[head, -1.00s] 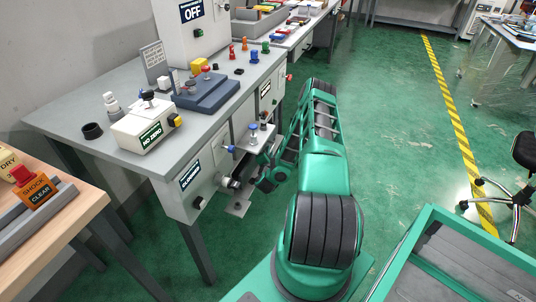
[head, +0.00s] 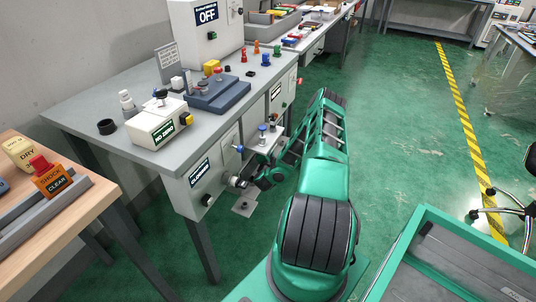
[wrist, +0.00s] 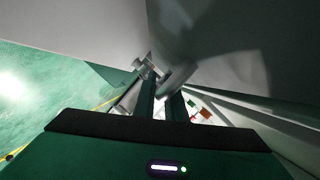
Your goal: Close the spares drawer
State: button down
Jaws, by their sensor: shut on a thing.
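No drawer is readable as the spares drawer in the head view. My gripper (head: 240,183) is low at the front of the grey bench, beside a grey box (head: 207,183) with a dark label too small to read surely. In the wrist view my gripper's two dark fingers (wrist: 160,100) are close together on a small grey metal piece (wrist: 150,68), which looks like a handle. Large pale grey surfaces surround it, so what the piece belongs to is hard to tell. My forearm partly hides the area behind the gripper in the head view.
The grey bench (head: 135,145) carries a white box with a green label (head: 163,125) and a blue block (head: 218,95). A grey plate with a blue knob (head: 262,140) sticks out above my gripper. A wooden table (head: 85,215) stands at left.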

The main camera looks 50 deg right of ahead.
jog(key=c, duration=2.1)
grip_release()
jog(key=shift+w+a, duration=0.2)
jog(key=shift+w, duration=0.15)
jog(key=v, duration=1)
jog(key=shift+s+a+r, duration=0.1)
jog(key=shift+s+a, duration=0.15)
jog(key=shift+s, duration=0.1)
